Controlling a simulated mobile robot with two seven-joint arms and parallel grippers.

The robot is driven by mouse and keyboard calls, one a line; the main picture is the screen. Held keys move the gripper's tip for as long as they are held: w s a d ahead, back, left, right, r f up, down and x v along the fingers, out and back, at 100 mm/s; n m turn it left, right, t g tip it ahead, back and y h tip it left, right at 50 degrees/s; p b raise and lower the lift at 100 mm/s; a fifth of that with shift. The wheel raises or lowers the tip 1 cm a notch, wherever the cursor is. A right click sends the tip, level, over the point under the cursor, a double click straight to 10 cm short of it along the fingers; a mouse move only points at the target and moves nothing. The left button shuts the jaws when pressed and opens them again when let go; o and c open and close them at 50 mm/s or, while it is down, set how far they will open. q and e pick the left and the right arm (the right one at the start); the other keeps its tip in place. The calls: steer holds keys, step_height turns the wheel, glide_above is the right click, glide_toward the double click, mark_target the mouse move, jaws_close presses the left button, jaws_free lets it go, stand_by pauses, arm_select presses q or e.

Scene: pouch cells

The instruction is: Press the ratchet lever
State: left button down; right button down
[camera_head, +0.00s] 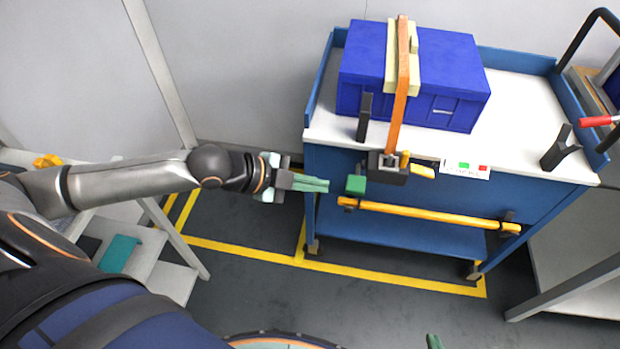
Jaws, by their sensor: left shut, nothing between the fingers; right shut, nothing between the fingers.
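A dark ratchet (387,168) sits at the front edge of the blue cart, at the lower end of an orange strap (397,120). Yellow parts (421,171) stick out on its right side. A green block (355,184) is just left of and below the ratchet; I cannot tell whether it is the lever's end. My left gripper (327,186) is shut and empty, with its green fingers pointing right, a small gap left of the green block in the picture. Only a green tip of my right gripper (434,342) shows at the bottom edge.
The strap runs over a blue case (462,75) on the cart's white top (520,110). A yellow handle bar (430,213) crosses the cart's front below the ratchet. Dark forked posts (364,118) stand on the top. Another cart with a red handle (596,121) is at the right.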

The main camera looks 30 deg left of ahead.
arm_select(q)
steer(key=shift+v, duration=0.75)
steer(key=shift+w+d, duration=0.1)
steer(key=shift+d, duration=0.05)
steer(key=s+d+f+n+t+y+p, duration=0.1)
steer(key=s+d+f+n+y+p, duration=0.1)
steer(key=s+f+n+y+p, duration=0.3)
steer(key=s+f+n+p, duration=0.3)
steer(key=s+f+n, duration=0.4)
steer(key=n, duration=0.3)
steer(key=shift+f+n+t, duration=0.3)
steer(key=shift+f, duration=0.3)
